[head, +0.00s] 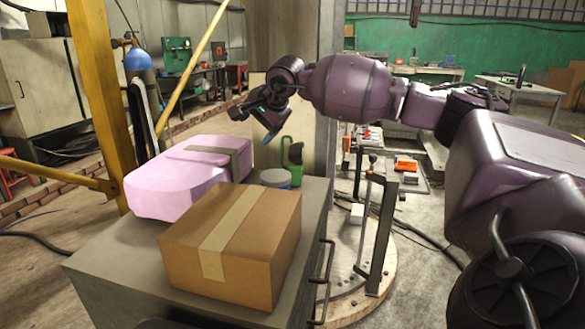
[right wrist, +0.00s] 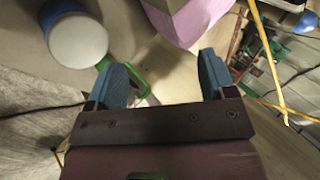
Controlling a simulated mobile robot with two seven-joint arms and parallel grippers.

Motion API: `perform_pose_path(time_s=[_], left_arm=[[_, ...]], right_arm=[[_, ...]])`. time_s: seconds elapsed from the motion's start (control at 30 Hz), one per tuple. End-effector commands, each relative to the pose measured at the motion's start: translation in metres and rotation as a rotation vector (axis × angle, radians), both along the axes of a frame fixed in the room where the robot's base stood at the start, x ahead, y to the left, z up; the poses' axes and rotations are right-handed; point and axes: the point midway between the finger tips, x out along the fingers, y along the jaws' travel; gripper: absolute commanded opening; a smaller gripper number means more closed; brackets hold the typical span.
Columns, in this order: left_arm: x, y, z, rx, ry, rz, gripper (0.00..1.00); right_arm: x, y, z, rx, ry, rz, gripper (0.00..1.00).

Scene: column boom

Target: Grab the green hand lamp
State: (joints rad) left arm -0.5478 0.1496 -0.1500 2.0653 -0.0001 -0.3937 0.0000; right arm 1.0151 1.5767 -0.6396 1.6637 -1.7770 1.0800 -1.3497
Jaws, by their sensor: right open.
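The green hand lamp (head: 291,158) stands near the far right corner of the grey cabinet top, with a dark part at its upper right. My right gripper (head: 269,135) is just above and to the left of it in the head view, pointing down. In the right wrist view, the two blue fingers of this gripper (right wrist: 163,70) are spread wide with nothing held between them. Part of the green lamp (right wrist: 136,82) shows beside the left finger, which hides some of it. My left gripper is in neither view.
On the grey cabinet (head: 118,262) sit a cardboard box (head: 235,245), a pink package with a strap (head: 165,190) and a white-lidded blue tub (head: 275,178) close to the lamp. A post (head: 327,100) rises behind. A yellow frame (head: 100,90) stands at left.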

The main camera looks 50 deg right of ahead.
Motion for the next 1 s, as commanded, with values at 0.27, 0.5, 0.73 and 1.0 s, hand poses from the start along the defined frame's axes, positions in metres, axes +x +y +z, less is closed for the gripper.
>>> perform_pose_path(time_s=[0.27, 0.5, 0.73, 1.0], left_arm=[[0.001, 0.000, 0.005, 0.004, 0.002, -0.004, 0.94], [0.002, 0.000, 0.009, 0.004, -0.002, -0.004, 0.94], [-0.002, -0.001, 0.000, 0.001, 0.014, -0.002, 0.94], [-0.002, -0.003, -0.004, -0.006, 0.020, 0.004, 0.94]], right_arm=[[-0.028, -0.072, -0.028, -0.587, 0.244, 0.025, 0.77], [-0.040, -0.091, -0.023, -0.765, 0.364, 0.064, 0.77], [-0.028, -0.107, -0.047, -0.764, 0.367, 0.074, 0.77], [-0.018, -0.122, -0.062, -0.764, 0.363, 0.074, 0.77]])
